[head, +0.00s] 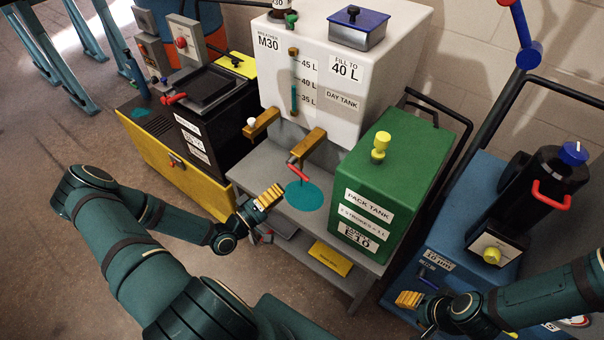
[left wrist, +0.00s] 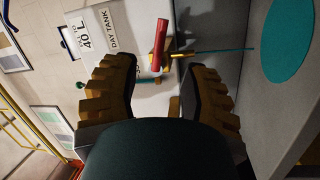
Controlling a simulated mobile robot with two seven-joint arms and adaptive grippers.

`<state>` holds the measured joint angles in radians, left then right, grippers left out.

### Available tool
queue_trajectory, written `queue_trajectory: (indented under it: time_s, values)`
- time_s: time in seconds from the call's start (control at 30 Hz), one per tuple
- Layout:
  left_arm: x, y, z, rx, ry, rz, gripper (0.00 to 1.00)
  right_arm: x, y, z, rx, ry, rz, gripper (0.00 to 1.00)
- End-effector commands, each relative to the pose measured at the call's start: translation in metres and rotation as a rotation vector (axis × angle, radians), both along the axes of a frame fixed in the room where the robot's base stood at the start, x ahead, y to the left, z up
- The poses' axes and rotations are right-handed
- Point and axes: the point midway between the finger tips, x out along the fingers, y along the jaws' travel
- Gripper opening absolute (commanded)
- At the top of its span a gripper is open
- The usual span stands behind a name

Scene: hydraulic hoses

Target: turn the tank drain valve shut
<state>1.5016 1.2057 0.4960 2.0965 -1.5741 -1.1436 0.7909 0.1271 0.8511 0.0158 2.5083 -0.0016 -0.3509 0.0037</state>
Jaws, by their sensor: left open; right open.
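The drain valve (head: 311,146) is a brass fitting low on the front of the white day tank (head: 330,82). Its red lever (head: 299,172) slants down in the head view. In the left wrist view the red lever (left wrist: 159,45) shows just beyond the fingertips. A thin teal stream runs from the valve outlet to a teal puddle (head: 304,195) on the grey stand. My left gripper (head: 267,212) is open and empty, in front of and to the left of the lever, apart from it. My right gripper (head: 412,305) is open at the lower right, partly hidden, far from the valve.
A second brass tap (head: 262,124) with a white knob is left of the valve. A green pack tank (head: 400,165) stands close on the right. A black and yellow unit (head: 185,125) is at left, a blue unit (head: 460,235) at right.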

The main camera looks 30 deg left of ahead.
Motion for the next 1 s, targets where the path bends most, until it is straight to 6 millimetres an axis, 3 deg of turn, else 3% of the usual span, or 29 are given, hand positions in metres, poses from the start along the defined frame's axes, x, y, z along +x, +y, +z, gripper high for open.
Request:
queue_trajectory:
  time_s: [0.2,0.43,0.63,0.93,1.0]
  values:
    - [0.042,-0.013,0.006,0.0,-0.002,-0.002,0.44,0.001,0.0,-0.002,0.0,-0.001,0.0,0.47]
    - [0.075,-0.022,0.011,0.001,-0.001,-0.001,0.44,0.001,0.0,-0.003,0.0,-0.002,-0.001,0.47]
    - [0.087,-0.025,0.013,0.001,0.0,-0.001,0.44,0.001,0.0,-0.003,0.0,-0.002,-0.001,0.47]
    - [0.088,-0.026,0.013,0.001,0.001,0.0,0.47,0.001,0.0,-0.003,0.0,-0.002,-0.001,0.47]
    - [0.088,-0.026,0.013,0.001,0.001,0.0,0.23,0.001,0.0,-0.003,0.0,-0.002,-0.001,0.47]
